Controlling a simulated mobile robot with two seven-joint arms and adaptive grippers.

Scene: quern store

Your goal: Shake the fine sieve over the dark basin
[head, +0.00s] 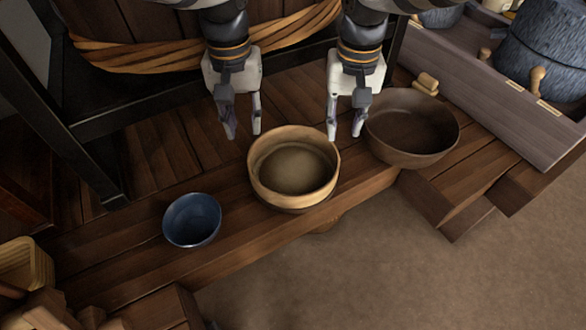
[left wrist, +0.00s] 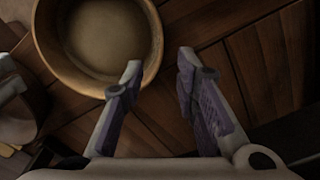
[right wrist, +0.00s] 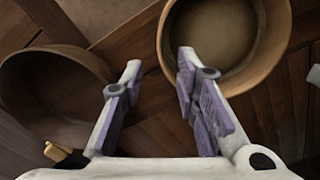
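The fine sieve (head: 293,168), a round pale wooden hoop with a tan bottom, rests on the wooden bench near its front edge. It also shows in the left wrist view (left wrist: 105,35) and the right wrist view (right wrist: 225,40). The dark basin (head: 410,130), a wide brown bowl, stands right of the sieve; it shows at left in the right wrist view (right wrist: 50,90). My left gripper (head: 243,133) is open and empty, above and behind the sieve's left side. My right gripper (head: 345,135) is open and empty, above the gap between sieve and basin.
A small blue bowl (head: 192,220) stands on the bench left of the sieve. A grey stone quern (head: 548,50) sits in a wooden trough (head: 480,85) at the right. A small wooden handled tool (head: 427,82) lies behind the basin. Open floor (head: 390,270) lies in front.

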